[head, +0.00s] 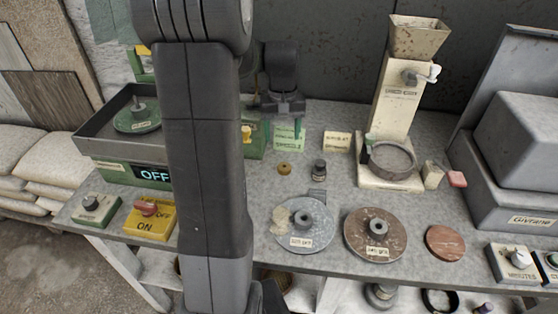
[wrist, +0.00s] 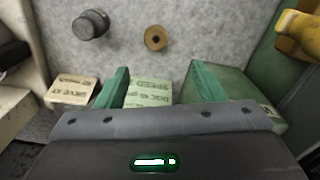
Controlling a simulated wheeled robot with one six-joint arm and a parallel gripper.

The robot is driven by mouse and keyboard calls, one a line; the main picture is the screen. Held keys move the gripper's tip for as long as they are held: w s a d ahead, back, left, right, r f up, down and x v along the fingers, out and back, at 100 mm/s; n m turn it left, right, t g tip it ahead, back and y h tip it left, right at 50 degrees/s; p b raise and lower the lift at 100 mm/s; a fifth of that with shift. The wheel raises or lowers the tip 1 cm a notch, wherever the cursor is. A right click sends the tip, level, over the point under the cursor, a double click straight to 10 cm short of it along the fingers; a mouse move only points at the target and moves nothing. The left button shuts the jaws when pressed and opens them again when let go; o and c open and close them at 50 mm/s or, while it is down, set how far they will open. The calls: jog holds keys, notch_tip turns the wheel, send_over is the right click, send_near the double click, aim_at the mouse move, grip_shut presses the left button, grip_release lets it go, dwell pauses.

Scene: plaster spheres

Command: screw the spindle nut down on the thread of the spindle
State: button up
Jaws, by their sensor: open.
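The small brass ring, which looks like the spindle nut (head: 284,168), lies flat on the grey bench. It also shows in the wrist view (wrist: 155,38), with a dark hole in its middle, beyond my fingertips. My gripper (head: 284,131) is above the back of the bench, behind the brass nut in the head view. Its green fingers are apart with nothing between them in the wrist view (wrist: 160,84). The spindle (head: 138,104) stands up from a green disc (head: 137,119) inside the dark tray at left. Its thread is too small to make out.
A dark knurled cylinder (head: 319,170) stands right of the nut. Grey (head: 314,233) and brown (head: 366,247) discs lie in front. A hopper machine (head: 395,110) stands at back right. Label cards (head: 289,134) are under my gripper. A green box with a yellow knob (wrist: 300,32) is close by.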

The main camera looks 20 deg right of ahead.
send_over(284, 163)
jog(key=s, duration=0.1)
jog(key=f, duration=0.7)
jog(key=shift+s+a, duration=0.1)
jog(key=shift+a, duration=0.3)
jog(key=f, duration=0.5)
jog(key=shift+d+p, duration=0.2)
jog(key=shift+p, duration=0.15)
jog(key=shift+c, duration=0.2)
jog(key=c, duration=1.1)
jog(key=shift+r, duration=0.15)
